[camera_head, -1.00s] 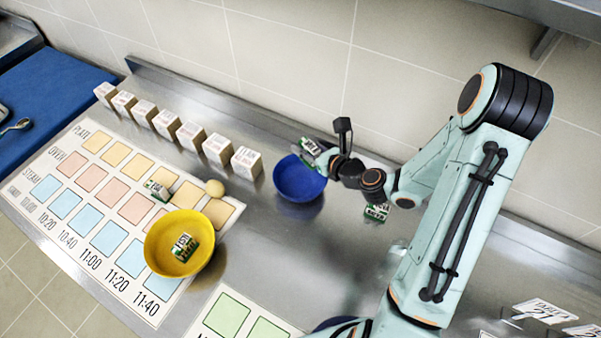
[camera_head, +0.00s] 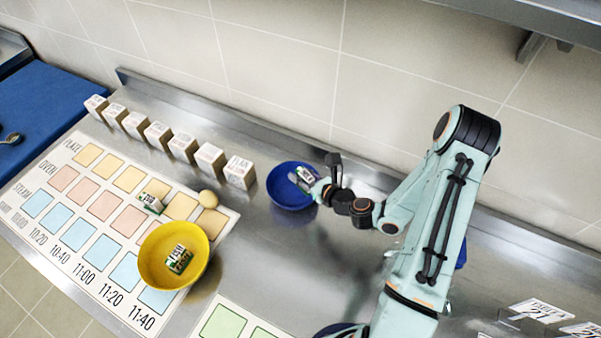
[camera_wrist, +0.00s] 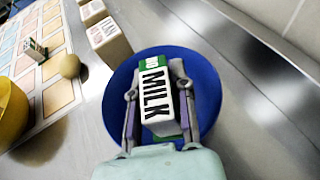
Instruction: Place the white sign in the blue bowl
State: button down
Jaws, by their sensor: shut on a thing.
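My gripper (camera_head: 318,188) is shut on a white sign (camera_head: 305,176) with a green end, lettered "NO MILK" in the wrist view (camera_wrist: 157,95). The blue bowl (camera_head: 283,193) stands on the steel counter, and it fills the middle of the wrist view (camera_wrist: 208,85). The gripper and sign are over the bowl's right part in the head view. In the wrist view the sign lies within the bowl's outline. I cannot tell whether it touches the bowl.
A yellow bowl (camera_head: 150,270) holds a similar green-and-white sign (camera_head: 178,258); another (camera_head: 150,202) lies on the printed mat (camera_head: 88,263) near a round ball (camera_head: 208,199). Several labelled blocks (camera_head: 240,172) line the back. White table signs (camera_head: 543,308) stand at lower right.

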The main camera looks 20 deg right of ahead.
jog(key=shift+f, duration=0.5)
jog(key=c, duration=1)
grip_release()
